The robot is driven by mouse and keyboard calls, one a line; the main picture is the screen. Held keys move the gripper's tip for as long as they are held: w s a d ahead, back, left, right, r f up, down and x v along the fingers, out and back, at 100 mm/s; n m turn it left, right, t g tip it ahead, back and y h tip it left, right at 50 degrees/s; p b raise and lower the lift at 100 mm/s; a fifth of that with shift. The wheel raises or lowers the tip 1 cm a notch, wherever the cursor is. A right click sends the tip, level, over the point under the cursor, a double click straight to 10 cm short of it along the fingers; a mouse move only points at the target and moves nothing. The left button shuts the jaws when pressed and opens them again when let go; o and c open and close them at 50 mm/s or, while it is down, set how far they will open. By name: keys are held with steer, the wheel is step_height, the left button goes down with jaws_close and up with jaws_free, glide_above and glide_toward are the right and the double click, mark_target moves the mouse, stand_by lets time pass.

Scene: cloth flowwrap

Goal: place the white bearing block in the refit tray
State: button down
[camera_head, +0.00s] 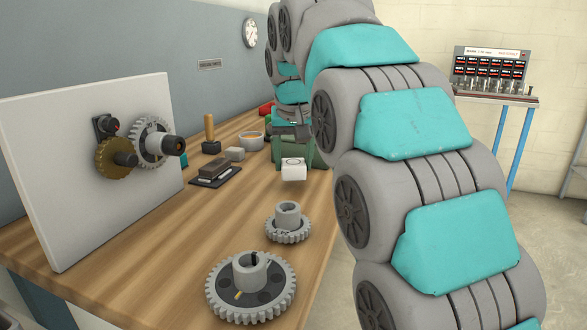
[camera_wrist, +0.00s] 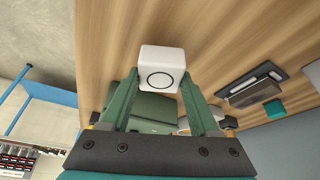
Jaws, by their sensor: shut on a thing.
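The white bearing block (camera_head: 294,169), with a dark ring on one face, is held in my gripper (camera_head: 293,158) above the wooden bench. In the wrist view the block (camera_wrist: 162,62) sits between the tips of the two green fingers (camera_wrist: 162,80), which are shut on it. A flat dark tray (camera_head: 230,181) lies on the bench to the left of the block; it may be the refit tray, but no label is readable. A dark brownish block stands on it. The tray also shows at the right of the wrist view (camera_wrist: 232,84).
A large gear (camera_head: 225,300) and a smaller gear (camera_head: 289,237) stand at the near bench edge. A white upright panel (camera_head: 60,170) carries meshed gears at left. A wooden-handled tool (camera_head: 210,135), grey block (camera_head: 235,154) and bowl (camera_head: 250,142) stand behind the tray.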

steer(key=shift+f, duration=1.1)
steer(key=shift+f, duration=0.1)
steer(key=shift+c, duration=0.6)
jaws_free()
